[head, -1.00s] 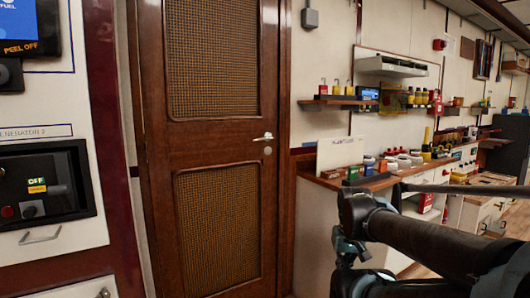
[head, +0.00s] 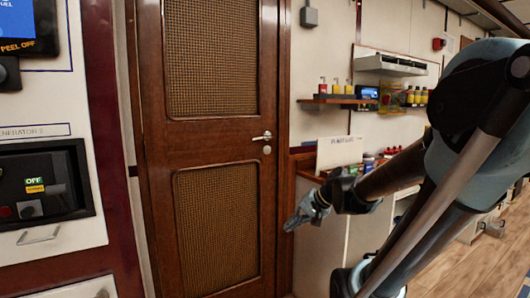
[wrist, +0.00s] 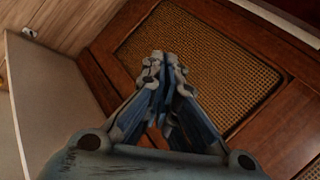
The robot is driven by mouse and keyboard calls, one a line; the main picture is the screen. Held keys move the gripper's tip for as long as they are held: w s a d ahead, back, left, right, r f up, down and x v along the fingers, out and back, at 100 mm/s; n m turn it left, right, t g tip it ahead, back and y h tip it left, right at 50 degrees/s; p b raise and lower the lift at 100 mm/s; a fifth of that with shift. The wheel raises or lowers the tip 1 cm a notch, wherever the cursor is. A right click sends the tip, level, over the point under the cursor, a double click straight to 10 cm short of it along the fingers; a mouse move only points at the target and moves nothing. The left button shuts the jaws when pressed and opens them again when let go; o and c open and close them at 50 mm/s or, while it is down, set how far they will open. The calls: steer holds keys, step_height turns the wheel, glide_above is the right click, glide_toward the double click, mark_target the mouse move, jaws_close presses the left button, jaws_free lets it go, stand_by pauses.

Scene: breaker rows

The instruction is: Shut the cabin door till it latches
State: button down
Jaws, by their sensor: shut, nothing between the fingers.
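The cabin door (head: 212,140) is dark wood with two woven panels and stands upright in the middle of the head view. Its lever handle (head: 262,136) is on its right side, with a round lock below. I cannot tell whether the door sits flush in its frame or is slightly ajar. My gripper (head: 292,224) is shut and empty, in front of the door's right edge and below the handle. In the wrist view my gripper's fingertips (wrist: 164,60) are together in front of the woven lower panel (wrist: 200,62); contact is not clear.
A control panel (head: 42,185) with a handle stands close at the left. A counter and a wall shelf (head: 338,100) with small items are to the right, partly hidden by my arm. Wooden floor (head: 470,262) shows at the lower right.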

steer(key=w+a+r+m+t+y, duration=0.35)
steer(key=w+a+r, duration=0.2)
steer(key=w, duration=0.35)
steer(key=w+a+r+m+t+y, duration=0.2)
steer(key=w+a+r+m+y, duration=0.3)
steer(key=w, duration=0.5)
steer(key=w+d+m+t+h, duration=0.1)
steer(key=w+d+m+t, duration=0.25)
steer(key=w+m, duration=0.3)
steer(key=w+d+m+t, duration=0.2)
steer(key=w+m+t, duration=0.3)
steer(key=w+m, duration=0.15)
steer(key=s+r+x, duration=0.1)
steer(key=r+x, duration=0.1)
steer(key=x, duration=1)
steer(key=shift+s+a+r+m, duration=0.2)
steer(key=shift+a+m, duration=0.1)
steer(key=shift+m, duration=0.15)
